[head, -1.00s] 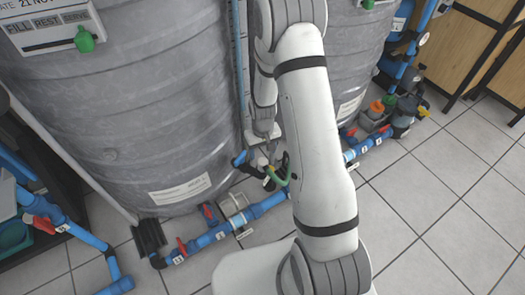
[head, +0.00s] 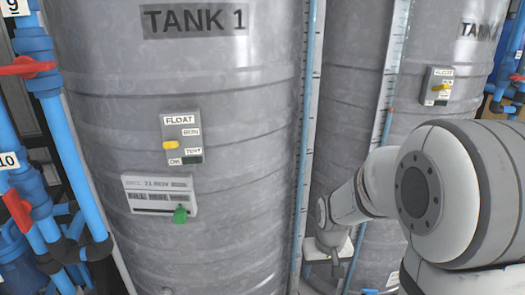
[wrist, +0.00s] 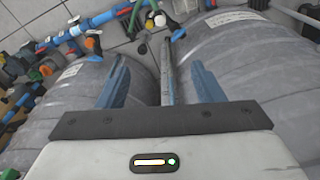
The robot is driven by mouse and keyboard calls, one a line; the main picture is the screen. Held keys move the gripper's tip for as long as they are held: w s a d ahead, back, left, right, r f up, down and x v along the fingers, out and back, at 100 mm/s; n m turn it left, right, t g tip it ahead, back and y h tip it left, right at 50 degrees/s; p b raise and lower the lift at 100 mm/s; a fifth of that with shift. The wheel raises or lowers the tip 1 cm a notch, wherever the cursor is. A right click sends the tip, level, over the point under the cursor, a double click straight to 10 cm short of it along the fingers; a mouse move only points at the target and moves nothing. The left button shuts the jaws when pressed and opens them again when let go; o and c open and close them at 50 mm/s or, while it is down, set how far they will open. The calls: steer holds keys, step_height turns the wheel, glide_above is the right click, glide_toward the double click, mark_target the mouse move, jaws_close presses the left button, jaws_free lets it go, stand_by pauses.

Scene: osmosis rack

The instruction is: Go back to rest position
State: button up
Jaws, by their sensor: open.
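My gripper (wrist: 160,78) shows in the wrist view with its two blue fingers spread wide apart and nothing held between them. It points down between two grey tanks, with pipes and floor tiles beyond. In the head view my arm fills the lower right. Its far end reaches down near the gap beside the tank marked TANK 1 (head: 250,110); the fingers are too small to make out there.
Blue pipes with red valve handles (head: 27,66) stand at the left. A second tank (head: 452,40) stands at the right.

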steer(key=s+r+p, duration=0.6)
steer(key=s+r, duration=0.1)
steer(key=r, duration=0.5)
steer(key=s+r+t+p, duration=0.1)
steer(key=s+r+p, duration=0.5)
steer(key=r, duration=0.7)
steer(key=shift+s+r+m, duration=0.3)
steer(key=shift+s, duration=0.4)
steer(key=shift+c, duration=0.2)
